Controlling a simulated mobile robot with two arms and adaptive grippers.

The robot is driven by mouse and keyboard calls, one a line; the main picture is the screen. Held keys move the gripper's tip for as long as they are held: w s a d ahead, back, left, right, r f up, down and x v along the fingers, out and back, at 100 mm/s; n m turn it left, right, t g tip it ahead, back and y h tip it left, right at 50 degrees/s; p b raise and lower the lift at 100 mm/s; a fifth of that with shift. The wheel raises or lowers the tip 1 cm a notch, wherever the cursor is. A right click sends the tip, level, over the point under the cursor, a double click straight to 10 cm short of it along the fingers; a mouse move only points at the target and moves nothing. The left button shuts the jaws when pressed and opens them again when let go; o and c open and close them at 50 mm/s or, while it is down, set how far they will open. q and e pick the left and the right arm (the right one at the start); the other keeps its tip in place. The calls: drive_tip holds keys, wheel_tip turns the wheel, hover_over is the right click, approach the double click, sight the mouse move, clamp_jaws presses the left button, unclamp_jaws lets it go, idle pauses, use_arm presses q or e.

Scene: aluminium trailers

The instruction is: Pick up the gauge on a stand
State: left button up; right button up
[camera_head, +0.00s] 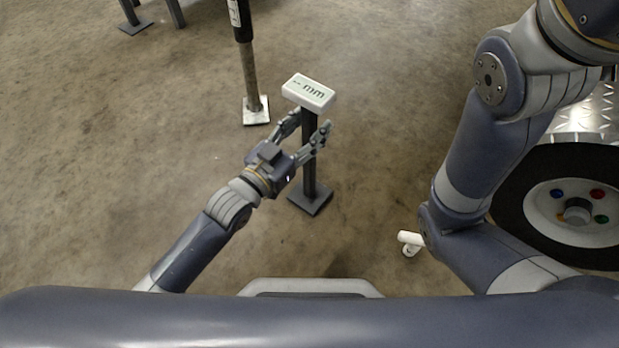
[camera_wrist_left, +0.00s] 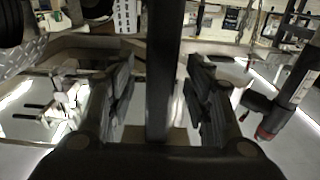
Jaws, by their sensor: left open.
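The gauge on a stand (camera_head: 308,93) has a white block head marked "mm" on a dark post with a square dark foot on the floor. It stands upright. My left gripper (camera_head: 307,127) is open, with its fingers on either side of the post just below the head. In the left wrist view the dark post (camera_wrist_left: 163,75) runs upright between the two spread fingers (camera_wrist_left: 160,95), with a gap on both sides. The head is not clearly seen in that view. My right arm comes in from the right in the head view, but its gripper is out of the picture.
A wheel (camera_head: 575,212) with coloured nuts is at the right, beside a tread-plate surface (camera_head: 590,112). A small white object (camera_head: 410,241) is near my right arm. The floor on the left is clear.

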use_arm(q)
drive_tip(key=shift+w+d, duration=0.25)
drive_tip(key=shift+w, duration=0.1)
clamp_jaws()
drive_tip(key=shift+r, duration=0.3)
